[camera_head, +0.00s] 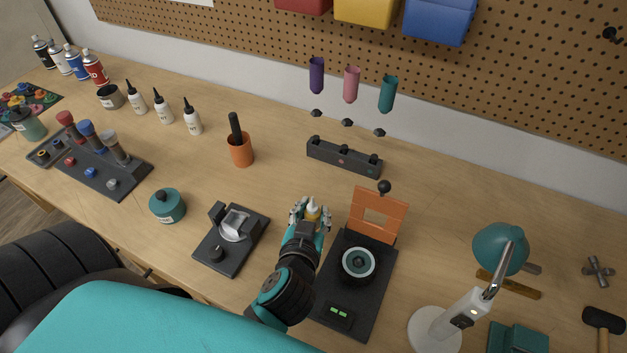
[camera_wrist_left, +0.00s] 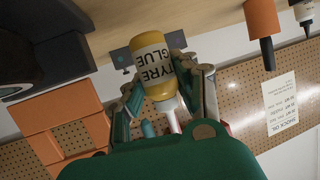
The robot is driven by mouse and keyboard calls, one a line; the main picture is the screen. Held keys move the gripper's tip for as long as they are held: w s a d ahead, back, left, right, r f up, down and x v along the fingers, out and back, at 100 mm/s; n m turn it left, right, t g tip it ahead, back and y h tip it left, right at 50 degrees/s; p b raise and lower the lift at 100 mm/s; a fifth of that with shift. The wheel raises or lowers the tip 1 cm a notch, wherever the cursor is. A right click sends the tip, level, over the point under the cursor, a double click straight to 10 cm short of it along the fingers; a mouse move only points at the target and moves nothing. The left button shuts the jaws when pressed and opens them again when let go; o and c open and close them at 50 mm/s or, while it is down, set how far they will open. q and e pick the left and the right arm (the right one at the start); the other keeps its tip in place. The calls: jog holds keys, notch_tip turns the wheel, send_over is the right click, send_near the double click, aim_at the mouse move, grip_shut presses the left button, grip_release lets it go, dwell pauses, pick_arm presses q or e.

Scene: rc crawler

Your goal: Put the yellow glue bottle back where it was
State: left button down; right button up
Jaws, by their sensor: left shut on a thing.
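The yellow glue bottle (camera_head: 313,212) is between the fingers of my left gripper (camera_head: 309,214), over the middle of the bench. In the left wrist view the bottle (camera_wrist_left: 152,66) shows its "TYRE GLUE" label upside down. Its white nozzle points down in that picture, towards the gripper's palm. The left gripper (camera_wrist_left: 170,92) is shut on the bottle's sides. I cannot tell whether the bottle's base touches the bench, and no marked place for it is clear. My right gripper is not in view.
A dark fixture with an orange flap (camera_head: 377,215) stands just right of the gripper. A dark stand (camera_head: 233,240) is to the left. The orange cup (camera_head: 240,152), white bottles (camera_head: 192,118) and a dark three-slot bar (camera_head: 343,158) are farther back. Bare bench lies behind the gripper.

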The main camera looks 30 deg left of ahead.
pick_arm(q)
jog(key=w, duration=0.1)
jog(key=w+a, duration=0.1)
jog(key=w, duration=0.1)
jog(key=w+a, duration=0.1)
jog(key=shift+w+a+f, duration=0.15)
jog(key=shift+w+a, duration=0.05)
jog(key=shift+w, duration=0.15)
jog(key=x, duration=0.3)
jog(key=r+x, duration=0.1)
jog(key=shift+w+a+f, duration=0.2)
jog(key=shift+w+a, duration=0.35)
jog(key=shift+w, duration=0.1)
notch_tip(320, 180, down, 4)
jog(key=b, duration=0.3)
jog(key=shift+r+b, duration=0.15)
jog(key=shift+b, duration=0.15)
jog(key=shift+r, duration=0.1)
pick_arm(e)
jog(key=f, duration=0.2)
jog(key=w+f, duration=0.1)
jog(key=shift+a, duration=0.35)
pick_arm(q)
jog(key=c, duration=1)
grip_release()
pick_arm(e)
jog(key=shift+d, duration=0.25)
